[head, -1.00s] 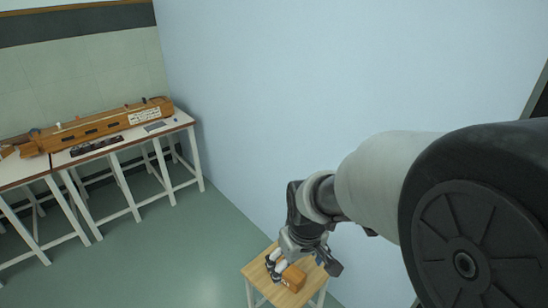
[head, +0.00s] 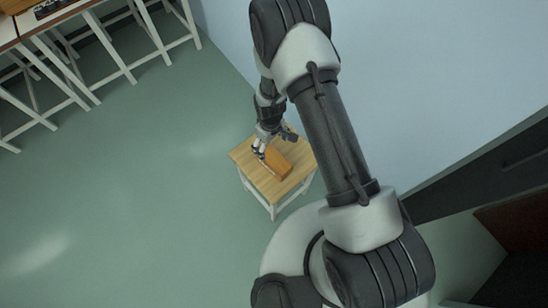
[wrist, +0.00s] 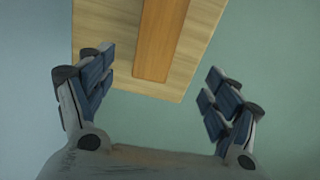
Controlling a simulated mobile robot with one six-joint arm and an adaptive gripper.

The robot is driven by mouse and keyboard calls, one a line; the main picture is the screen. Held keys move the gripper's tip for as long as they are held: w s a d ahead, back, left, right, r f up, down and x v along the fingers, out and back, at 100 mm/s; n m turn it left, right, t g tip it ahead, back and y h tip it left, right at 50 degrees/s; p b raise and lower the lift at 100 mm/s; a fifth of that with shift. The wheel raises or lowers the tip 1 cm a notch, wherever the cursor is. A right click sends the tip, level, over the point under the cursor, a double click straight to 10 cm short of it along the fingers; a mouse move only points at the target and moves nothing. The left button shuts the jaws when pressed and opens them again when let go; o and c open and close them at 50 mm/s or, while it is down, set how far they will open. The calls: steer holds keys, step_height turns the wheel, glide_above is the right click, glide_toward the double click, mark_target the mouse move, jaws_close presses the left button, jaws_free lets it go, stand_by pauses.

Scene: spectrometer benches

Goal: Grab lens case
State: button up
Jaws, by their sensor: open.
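A brown wooden box, which looks like the lens case (head: 279,163), lies on a small light-wood table (head: 247,157). My gripper (head: 271,143) is near the box at its upper-left end in the head view, and nothing shows between its fingers. In the wrist view my gripper (wrist: 157,98) has its two fingers wide apart. The case (wrist: 160,38) shows there beyond the fingertips, running out of the top of the picture. The tabletop (wrist: 112,25) lies under it. The gap between fingers and case is hard to judge.
A pale blue wall (head: 400,80) stands right behind the small table. White-legged benches (head: 110,55) are at the upper left. Green floor (head: 130,190) is free to the left. A dark reddish-brown piece of furniture (head: 515,225) is at the right.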

mark_target(273, 158)
step_height(273, 158, down, 8)
steer(key=shift+f+b, duration=0.25)
steer(key=shift+b, duration=0.75)
steer(key=f, duration=0.1)
steer(key=f+b, duration=0.1)
steer(key=f, duration=0.1)
steer(key=f+b, duration=0.1)
steer(key=f, duration=0.1)
steer(key=shift+d+f, duration=0.15)
steer(key=shift+d, duration=0.25)
steer(key=shift+c, duration=0.4)
steer(key=c, duration=1.3)
